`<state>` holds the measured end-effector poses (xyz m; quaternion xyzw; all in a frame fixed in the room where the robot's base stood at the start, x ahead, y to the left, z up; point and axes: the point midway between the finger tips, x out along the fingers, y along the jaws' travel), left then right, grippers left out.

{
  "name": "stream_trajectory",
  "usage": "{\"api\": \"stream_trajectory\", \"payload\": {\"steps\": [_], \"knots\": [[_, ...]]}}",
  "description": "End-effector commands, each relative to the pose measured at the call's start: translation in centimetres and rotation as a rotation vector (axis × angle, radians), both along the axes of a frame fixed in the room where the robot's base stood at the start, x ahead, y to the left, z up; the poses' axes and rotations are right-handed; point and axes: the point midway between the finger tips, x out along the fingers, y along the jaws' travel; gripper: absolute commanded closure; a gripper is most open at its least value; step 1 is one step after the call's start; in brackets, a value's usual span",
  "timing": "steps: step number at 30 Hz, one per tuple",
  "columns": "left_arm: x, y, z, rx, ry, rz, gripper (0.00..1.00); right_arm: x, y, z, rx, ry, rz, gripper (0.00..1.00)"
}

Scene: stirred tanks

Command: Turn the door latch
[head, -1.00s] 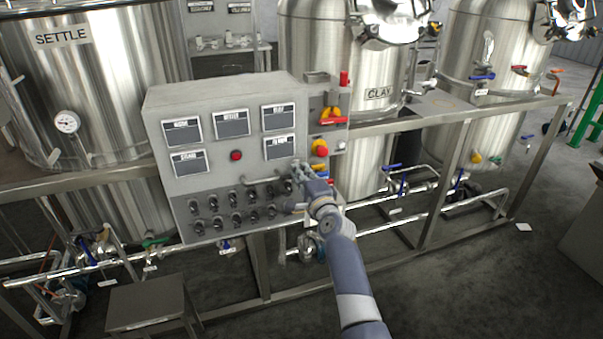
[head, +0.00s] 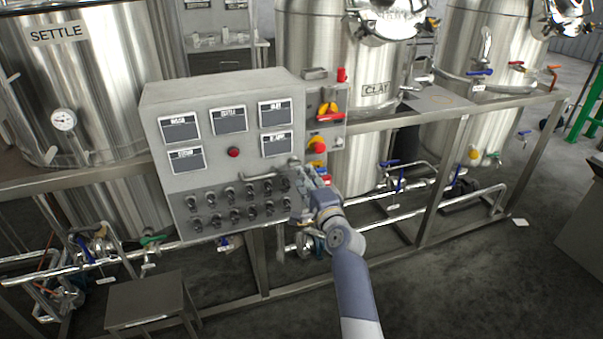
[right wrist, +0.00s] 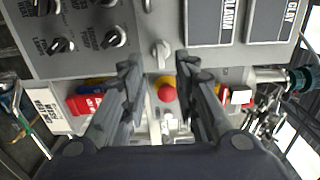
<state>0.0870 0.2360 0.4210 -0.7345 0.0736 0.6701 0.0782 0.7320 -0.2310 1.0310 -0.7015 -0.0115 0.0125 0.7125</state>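The grey control cabinet (head: 222,160) fills the middle of the head view. In the right wrist view, a small silver latch (right wrist: 161,54) sits on the cabinet's front near its edge. It looks to be the door latch; I cannot make it out in the head view, where my gripper covers that area. My right gripper (head: 300,190) is at the cabinet's lower right edge. In the right wrist view its two fingers (right wrist: 157,75) are apart, with the latch ahead between them and nothing held. Contact with the latch does not show. My left gripper is out of view.
A red button (right wrist: 167,94) and a red-and-yellow switch (head: 328,109) are beside the cabinet's right edge. Rows of black knobs (head: 235,205) cover its lower front. Steel tanks (head: 90,80) and pipes (head: 415,207) surround it. A low metal stool (head: 145,300) stands at front left.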

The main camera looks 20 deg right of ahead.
Motion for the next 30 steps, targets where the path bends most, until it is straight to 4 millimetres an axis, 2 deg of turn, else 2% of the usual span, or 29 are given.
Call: {"api": "stream_trajectory", "payload": {"steps": [3, 7, 23, 26, 29, 30], "knots": [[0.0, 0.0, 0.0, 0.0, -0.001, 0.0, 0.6, -1.4, 0.0, 0.0, 0.002, -0.001, 0.0, 0.72], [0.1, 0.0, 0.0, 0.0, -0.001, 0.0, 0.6, -2.1, -0.1, 0.0, 0.002, 0.0, 0.0, 0.72], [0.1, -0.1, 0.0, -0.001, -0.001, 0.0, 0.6, -2.3, 0.0, -0.4, -0.004, 0.007, 0.002, 0.72], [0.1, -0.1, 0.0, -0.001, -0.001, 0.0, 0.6, -2.6, 0.5, -3.0, -0.047, 0.05, 0.013, 0.72], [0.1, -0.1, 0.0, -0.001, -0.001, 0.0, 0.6, -3.4, 1.5, -8.3, -0.138, 0.139, 0.037, 0.72], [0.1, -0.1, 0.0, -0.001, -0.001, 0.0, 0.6, -4.0, 1.9, -10.9, -0.188, 0.183, 0.053, 0.72]]}}
